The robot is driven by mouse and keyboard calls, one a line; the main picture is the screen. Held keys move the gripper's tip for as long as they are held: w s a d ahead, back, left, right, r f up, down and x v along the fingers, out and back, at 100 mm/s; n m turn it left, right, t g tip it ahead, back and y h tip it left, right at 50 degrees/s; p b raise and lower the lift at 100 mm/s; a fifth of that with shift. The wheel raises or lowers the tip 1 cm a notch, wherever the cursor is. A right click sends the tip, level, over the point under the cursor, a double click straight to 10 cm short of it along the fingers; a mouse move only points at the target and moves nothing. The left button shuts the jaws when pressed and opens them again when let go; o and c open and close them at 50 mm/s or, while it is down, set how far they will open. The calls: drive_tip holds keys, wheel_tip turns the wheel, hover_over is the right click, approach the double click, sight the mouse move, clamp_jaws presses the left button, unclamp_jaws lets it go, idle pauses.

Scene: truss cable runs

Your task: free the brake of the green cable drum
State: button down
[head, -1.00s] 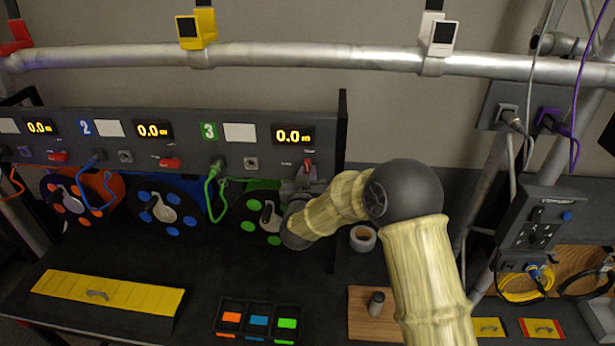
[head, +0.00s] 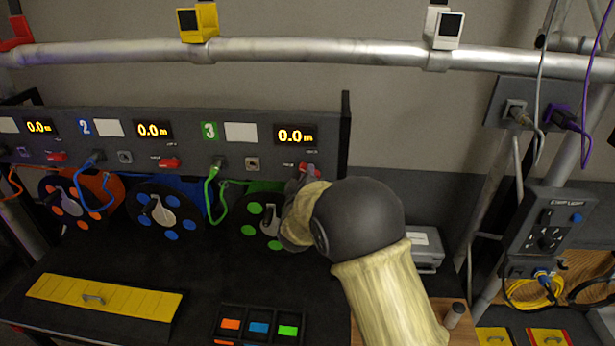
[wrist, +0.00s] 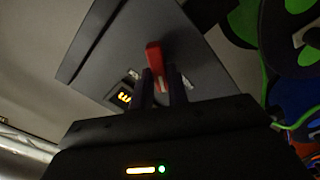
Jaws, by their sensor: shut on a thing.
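The green cable drum (head: 249,231) sits under the panel section marked 3, in the head view. It is dark with green spots, and my arm hides its right side. Its small red brake lever (head: 308,168) is at the panel's right end, partly hidden by my gripper (head: 302,186). In the wrist view, my gripper (wrist: 163,88) has its two dark fingers on either side of the red lever (wrist: 154,54), shut on it. The lever's red end sticks out beyond the fingers. The meter above the drum (head: 295,135) reads 0.0 m.
Blue (head: 165,214) and orange (head: 75,200) drums stand to the left, each with a red lever lying flat on the panel. A green cable (head: 210,190) hangs left of the green drum. A yellow cover (head: 100,297) and coloured tray (head: 258,324) lie in front.

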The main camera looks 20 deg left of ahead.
drive_tip(key=n, duration=0.3)
drive_tip(key=n+p, duration=0.1)
drive_tip(key=n, duration=0.2)
drive_tip(key=shift+s+a+f, duration=0.1)
drive_tip(key=shift+a+f, duration=0.1)
drive_tip(key=shift+n, duration=0.3)
drive_tip(key=shift+f, duration=0.1)
drive_tip(key=c, duration=1.4)
unclamp_jaws()
drive_tip(key=shift+o, duration=0.2)
drive_tip(key=b+v, duration=0.6)
drive_tip(key=v, duration=1.1)
drive_tip(key=shift+s+d, duration=0.15)
